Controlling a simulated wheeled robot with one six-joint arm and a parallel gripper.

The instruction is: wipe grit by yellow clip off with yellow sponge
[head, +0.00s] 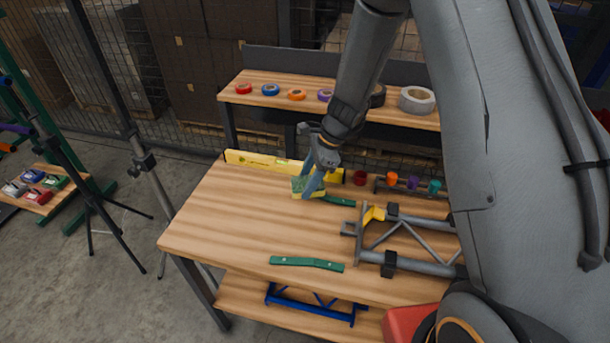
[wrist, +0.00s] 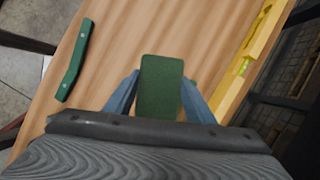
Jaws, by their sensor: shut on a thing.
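My gripper (head: 314,182) is shut on the yellow sponge (head: 302,193), near the back of the workbench. In the wrist view, the sponge's green face (wrist: 160,86) shows between my two blue fingers. In the head view, the sponge is low over the wood or on it; I cannot tell if it touches. The yellow clip (head: 374,215) sits on a grey tubular frame (head: 408,236) to the right of my gripper. I cannot make out any grit by the clip at this size.
A yellow level (head: 262,161) lies along the bench's back edge; it also shows in the wrist view (wrist: 252,62). Green strips lie at the front (head: 307,264) and beside my gripper (head: 338,200). Coloured cups (head: 392,177) stand at the back right. The bench's left side is clear.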

